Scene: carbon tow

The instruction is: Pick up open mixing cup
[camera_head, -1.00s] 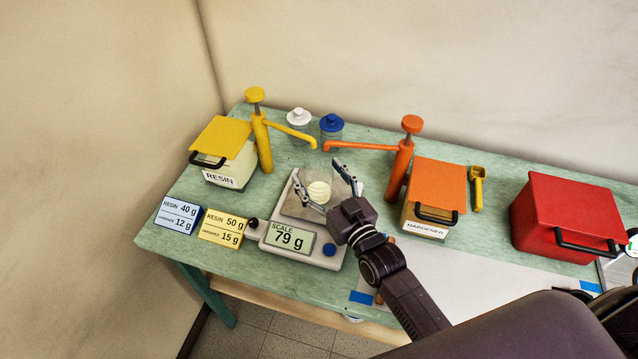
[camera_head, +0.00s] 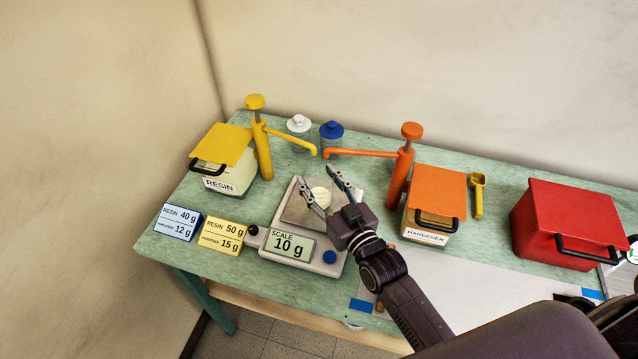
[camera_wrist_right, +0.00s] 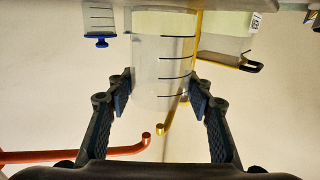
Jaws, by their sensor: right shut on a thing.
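The open mixing cup (camera_wrist_right: 162,75) is clear with black level lines and a pale yellowish layer at one end. In the right wrist view it sits between both finger pads of my right gripper (camera_wrist_right: 158,92), which is shut on it. In the head view the cup's pale content (camera_head: 320,196) shows between the fingers of my right gripper (camera_head: 330,186), over the scale. The scale (camera_head: 270,268) reads 10 g. I cannot tell how large the gap under the cup is. My left gripper is not in view.
The resin pump (camera_head: 264,150) and hardener pump (camera_head: 398,178) stand either side, their spouts near the cup. White-lidded (camera_head: 299,124) and blue-lidded (camera_head: 331,130) cups stand behind. The resin box (camera_head: 222,175), hardener box (camera_head: 434,195) and red box (camera_head: 566,220) line the table.

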